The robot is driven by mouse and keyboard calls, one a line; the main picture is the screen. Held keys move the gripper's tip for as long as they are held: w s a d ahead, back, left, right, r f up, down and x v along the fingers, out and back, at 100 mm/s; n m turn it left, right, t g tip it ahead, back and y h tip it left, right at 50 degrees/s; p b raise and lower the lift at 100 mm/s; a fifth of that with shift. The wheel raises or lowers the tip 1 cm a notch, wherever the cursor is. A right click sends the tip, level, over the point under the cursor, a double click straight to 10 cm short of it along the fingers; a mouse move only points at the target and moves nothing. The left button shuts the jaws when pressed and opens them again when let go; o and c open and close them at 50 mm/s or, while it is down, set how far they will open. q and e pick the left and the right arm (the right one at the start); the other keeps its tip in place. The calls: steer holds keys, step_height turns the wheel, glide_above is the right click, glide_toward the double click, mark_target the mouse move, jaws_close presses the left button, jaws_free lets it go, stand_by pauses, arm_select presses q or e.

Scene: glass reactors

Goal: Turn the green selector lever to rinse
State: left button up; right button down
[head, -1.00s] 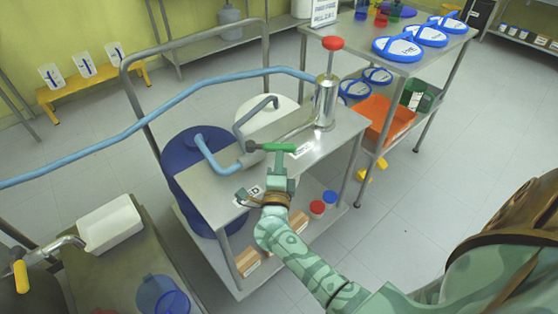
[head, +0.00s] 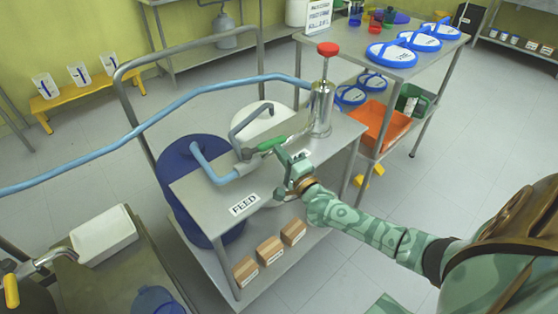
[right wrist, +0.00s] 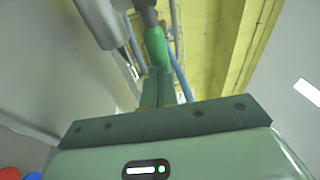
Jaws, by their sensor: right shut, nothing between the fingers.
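The green selector lever (head: 268,145) sits on the grey valve on the steel cart top and points right and slightly away. My right gripper (head: 283,154) is shut and empty, its fingertips right at the near side of the lever's free end. In the right wrist view the shut fingers (right wrist: 158,88) reach up to the green lever (right wrist: 155,45); whether they touch cannot be told for certain. A FEED label (head: 243,204) lies on the near left of the cart top. Another label beside my gripper is mostly hidden. My left gripper is out of view.
A steel cylinder with a red knob (head: 322,90) stands at the cart top's far right corner. A blue hose (head: 190,93) runs to it from the left. A bent grey pipe (head: 240,118) rises behind the lever. Boxes (head: 270,248) sit on the lower shelf.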

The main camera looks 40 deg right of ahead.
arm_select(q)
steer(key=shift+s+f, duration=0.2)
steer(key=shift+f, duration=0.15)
arm_select(e)
steer(key=shift+w+d, duration=0.3)
steer(key=shift+w, duration=0.3)
